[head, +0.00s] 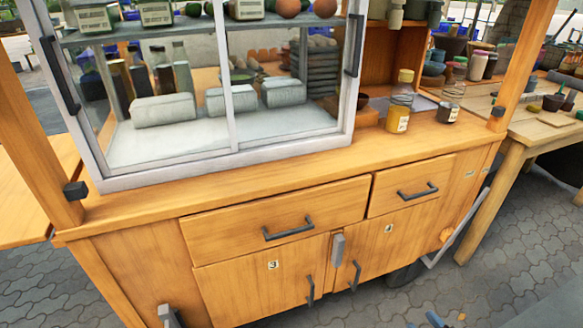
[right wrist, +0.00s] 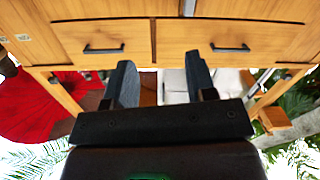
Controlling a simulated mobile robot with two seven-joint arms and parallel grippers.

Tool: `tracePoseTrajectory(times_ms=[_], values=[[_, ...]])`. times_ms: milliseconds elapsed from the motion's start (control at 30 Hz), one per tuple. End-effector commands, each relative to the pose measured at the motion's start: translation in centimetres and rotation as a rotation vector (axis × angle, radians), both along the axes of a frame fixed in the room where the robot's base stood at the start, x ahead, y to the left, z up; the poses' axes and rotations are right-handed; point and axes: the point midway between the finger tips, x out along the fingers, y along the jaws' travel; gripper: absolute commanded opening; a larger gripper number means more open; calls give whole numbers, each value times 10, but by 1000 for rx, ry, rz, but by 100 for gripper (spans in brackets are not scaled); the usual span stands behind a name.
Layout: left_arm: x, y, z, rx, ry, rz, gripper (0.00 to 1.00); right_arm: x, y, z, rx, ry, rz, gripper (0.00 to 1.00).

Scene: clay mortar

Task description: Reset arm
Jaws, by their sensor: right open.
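My right gripper (right wrist: 160,78) is open in the right wrist view, its two dark fingers apart with nothing between them. Its fingers point toward the wooden cart (right wrist: 140,8), which fills the top of that view. The cart front (head: 115,262) has two drawers (head: 285,215) and doors (head: 262,290) with dark handles. My left gripper cannot be made out.
A glass case (head: 225,125) with grey wrapped blocks stands on the cart. Jars (head: 398,115) stand at its right. A wooden table (head: 545,130) with bowls is at the far right.

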Motion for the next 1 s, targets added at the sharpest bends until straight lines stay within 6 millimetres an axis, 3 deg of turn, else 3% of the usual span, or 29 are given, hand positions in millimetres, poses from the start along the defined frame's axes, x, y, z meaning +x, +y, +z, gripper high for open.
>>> tracePoseTrajectory(times_ms=[167,467,733,1000], values=[[-3,1,0,2,6,2,77,7,-40,13,-88,-9,16,51],[-5,2,-1,3,11,2,77,-59,-32,2,-154,120,-12,51],[-6,2,-1,3,11,2,77,-146,-23,10,-256,294,-41,51],[-6,2,-1,3,12,2,77,-233,-14,41,-371,478,-61,51]])
